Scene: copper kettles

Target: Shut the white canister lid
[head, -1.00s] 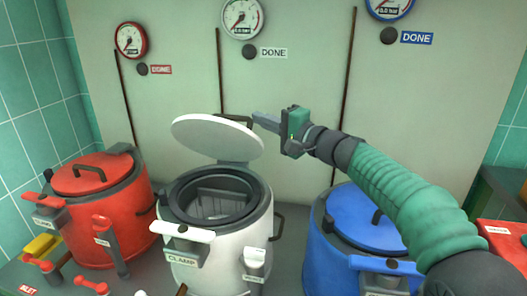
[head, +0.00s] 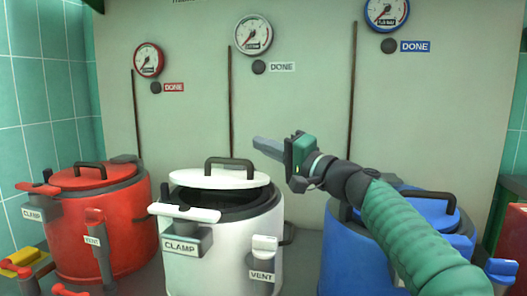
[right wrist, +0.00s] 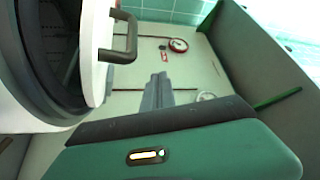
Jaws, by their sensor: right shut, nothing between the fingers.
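The white canister (head: 220,245) stands in the middle of the head view. Its white lid (head: 205,181), with a dark handle on top, is partly open, tilted above the dark mouth. The lid's handle (right wrist: 128,38) also shows at the left in the right wrist view. My right gripper (head: 264,148) is shut and empty, just right of and slightly above the lid's right edge. Its fingers (right wrist: 156,92) point at the back panel in the wrist view. I see no clear contact with the lid. My left gripper is out of view.
A red canister (head: 125,225) stands to the left and a blue canister (head: 345,260) to the right, partly behind my right arm. The white canister's clamp (head: 185,212) and vent lever (head: 264,250) stick out in front. A panel with gauges (head: 253,35) rises behind.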

